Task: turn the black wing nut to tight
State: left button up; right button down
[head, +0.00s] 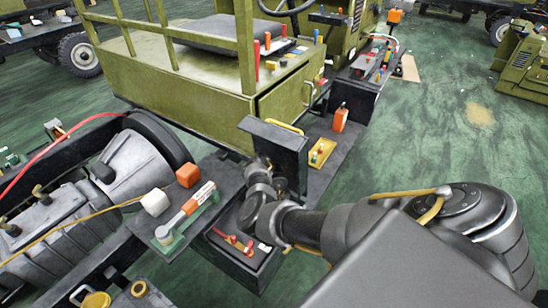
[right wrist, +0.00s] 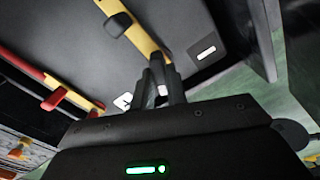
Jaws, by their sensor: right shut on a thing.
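My right gripper (right wrist: 158,78) shows in the right wrist view, with its fingers close together at the lower end of a yellow strip (right wrist: 141,38) on a dark panel. They are shut on a small dark part, which looks like the black wing nut (right wrist: 157,60); the fingers hide most of it, so its angle cannot be told. In the head view my right arm reaches in from the lower right to a dark box with red levers (head: 245,255). The fingertips and the nut are hidden there behind my wrist. My left gripper is not in view.
An olive vehicle body (head: 190,85) stands behind my wrist. A grey engine (head: 130,170) lies at left. An orange block (head: 188,175), a white block (head: 155,202) and a green-based lever (head: 187,218) stand close to my wrist. Green floor is open at right.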

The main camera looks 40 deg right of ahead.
jog(key=shift+s+a+f+m+b, duration=0.1)
jog(key=shift+s+f+m+b, duration=0.1)
jog(key=shift+m+b, duration=0.4)
jog(key=c, duration=1.5)
grip_release()
jog(key=shift+r, duration=0.1)
jog(key=shift+o, duration=0.5)
jog(key=shift+w+r, duration=0.1)
notch_tip(320, 180, up, 8)
jog(key=p, duration=0.7)
